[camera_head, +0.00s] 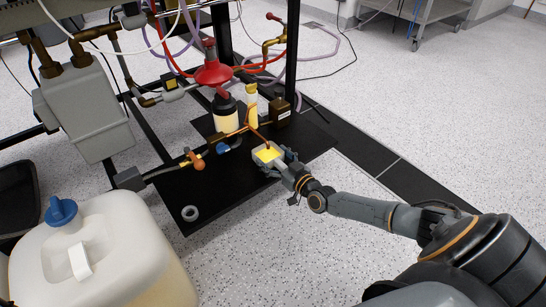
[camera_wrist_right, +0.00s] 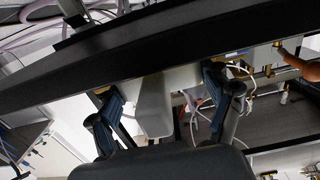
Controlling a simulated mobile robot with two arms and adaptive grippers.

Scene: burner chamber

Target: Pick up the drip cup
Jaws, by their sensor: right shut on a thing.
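The drip cup (camera_head: 267,153) is a small pale grey cup with yellow contents at its open top. It is in the middle of the head view, just over the black base plate; I cannot tell whether it touches the plate. My right gripper (camera_head: 277,157) is shut on the cup from the right side. In the right wrist view, the fingers of my right gripper (camera_wrist_right: 162,92) stand on either side of a pale grey body, the cup (camera_wrist_right: 153,107). Its far side is hidden there. My left gripper is in neither view.
A black base plate (camera_head: 190,192) carries a bottle (camera_head: 226,116), a yellow tube (camera_head: 252,103), an orange-handled valve (camera_head: 196,161) and a loose ring (camera_head: 190,213). A large jug with a blue cap (camera_head: 110,250) stands front left. The floor at right (camera_head: 430,130) is mostly free.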

